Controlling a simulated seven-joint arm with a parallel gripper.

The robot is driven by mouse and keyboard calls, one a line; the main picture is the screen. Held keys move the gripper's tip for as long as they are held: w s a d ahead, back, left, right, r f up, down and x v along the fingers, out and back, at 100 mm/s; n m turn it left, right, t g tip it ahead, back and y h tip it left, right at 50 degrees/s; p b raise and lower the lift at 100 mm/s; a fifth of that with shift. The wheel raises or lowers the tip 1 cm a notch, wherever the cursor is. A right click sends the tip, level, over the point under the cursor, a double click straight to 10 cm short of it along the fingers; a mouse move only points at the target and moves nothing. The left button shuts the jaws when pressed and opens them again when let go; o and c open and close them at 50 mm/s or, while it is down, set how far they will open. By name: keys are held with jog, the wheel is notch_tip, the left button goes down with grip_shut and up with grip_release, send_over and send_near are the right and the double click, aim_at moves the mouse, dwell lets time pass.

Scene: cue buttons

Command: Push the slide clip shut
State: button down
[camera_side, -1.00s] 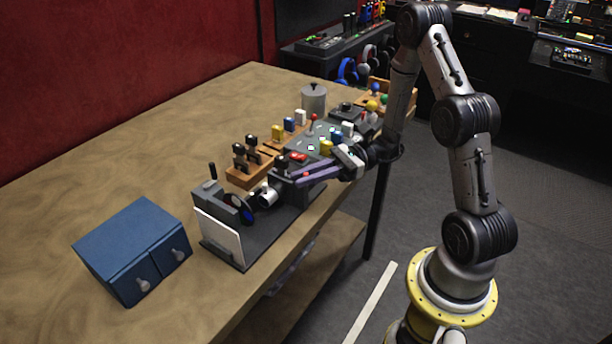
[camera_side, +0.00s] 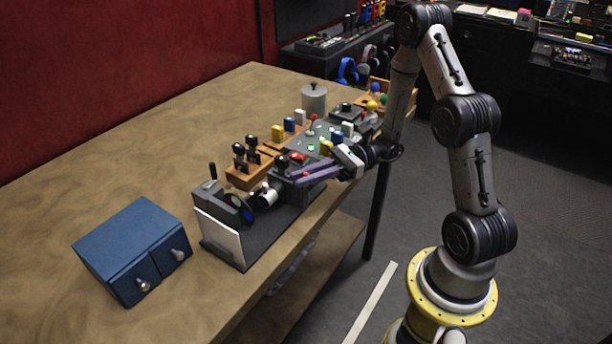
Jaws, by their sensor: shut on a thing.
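A dark grey lamp-and-lens device stands near the table's front edge, with a white upright panel (camera_side: 219,237), round dark discs (camera_side: 247,210) and a light cylinder (camera_side: 264,195). A dark housing (camera_side: 284,188) with a small black knob (camera_side: 282,162) sits at its right end. My gripper (camera_side: 296,178) reaches in from the right with its purple fingers at this housing. The fingers are close together and shut on a small part there, which I take to be the slide clip. The fingers and housing hide most of the clip, so its exact position cannot be told.
A wooden block with black knobs (camera_side: 241,170) stands behind the device. A grey panel with buttons and a red-topped lever (camera_side: 312,122) and a grey pot (camera_side: 313,98) stand further back. A blue drawer box (camera_side: 130,243) is at left. The left tabletop is clear.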

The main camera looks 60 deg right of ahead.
jog(key=shift+w, duration=0.9)
jog(key=c, duration=0.9)
grip_release()
jog(key=shift+s, duration=0.15)
